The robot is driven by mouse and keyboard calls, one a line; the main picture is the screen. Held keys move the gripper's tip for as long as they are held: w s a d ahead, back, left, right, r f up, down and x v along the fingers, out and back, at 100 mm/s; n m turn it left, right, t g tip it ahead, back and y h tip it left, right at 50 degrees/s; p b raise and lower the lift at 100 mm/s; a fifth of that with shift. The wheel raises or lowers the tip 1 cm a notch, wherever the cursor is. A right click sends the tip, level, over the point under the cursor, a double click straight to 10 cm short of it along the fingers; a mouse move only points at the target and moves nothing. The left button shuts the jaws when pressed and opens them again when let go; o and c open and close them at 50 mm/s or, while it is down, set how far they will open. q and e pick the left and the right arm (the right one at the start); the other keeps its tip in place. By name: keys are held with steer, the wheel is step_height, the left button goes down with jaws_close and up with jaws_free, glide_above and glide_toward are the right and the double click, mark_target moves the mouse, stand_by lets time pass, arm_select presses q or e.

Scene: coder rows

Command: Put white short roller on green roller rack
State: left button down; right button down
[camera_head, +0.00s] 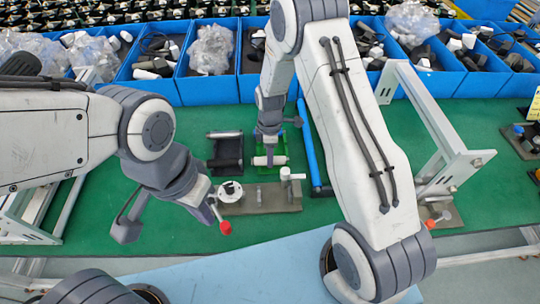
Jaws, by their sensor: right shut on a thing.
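The white short roller (260,161) lies crosswise at the green roller rack (281,145), near the rack's front part. My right gripper (268,153) points down over the rack and is shut on the roller. The gripper hides the roller's middle and part of the rack, so I cannot tell whether the roller rests in the rack. My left gripper (166,222) is open and empty over the green mat, to the left of the rack and nearer to me.
A black roller rack (226,150) stands left of the green one. In front is a metal fixture (260,198) with a white disc. A blue bar (309,145) lies to the right. Blue bins (210,90) line the back. A grey-white frame (430,125) stands at right.

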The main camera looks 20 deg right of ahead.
steer(key=shift+c, duration=2.3)
jaws_free()
step_height(320, 180, up, 10)
steer(key=b, duration=0.2)
steer(key=shift+w+d+r, duration=0.15)
steer(key=shift+w+r, duration=0.1)
steer(key=shift+w, duration=0.15)
steer(key=s+a+r+m, duration=0.2)
steer(key=s+a+r, duration=0.4)
steer(key=s+a+r+m, duration=0.1)
steer(key=s+r+m, duration=0.1)
steer(key=s, duration=0.8)
steer(key=s+a+r+m+t, duration=0.1)
steer(key=s+a+r+m, duration=0.1)
steer(key=s, duration=0.8)
steer(key=shift+s+r+m+y, duration=0.3)
steer(key=shift+r+m, duration=0.35)
steer(key=shift+m, duration=0.55)
